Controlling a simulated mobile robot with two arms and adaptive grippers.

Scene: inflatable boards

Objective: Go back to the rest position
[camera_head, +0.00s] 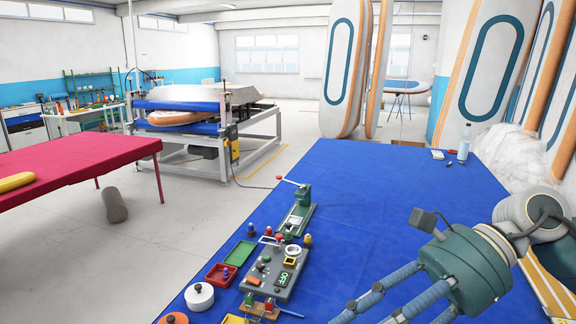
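My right arm comes in from the right, and its gripper (392,297) hangs over the front right part of the blue table (400,205). Its blue-grey fingers point down and to the left and are spread apart. I see nothing between them, though the lower fingertips run to the bottom edge of the picture. My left gripper is not in view.
A grey test device (268,278) with knobs and a green display, a green fixture (297,222), small trays and a white round container (199,297) are left of the gripper. A bottle (464,143) stands at the back. The table's middle is clear.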

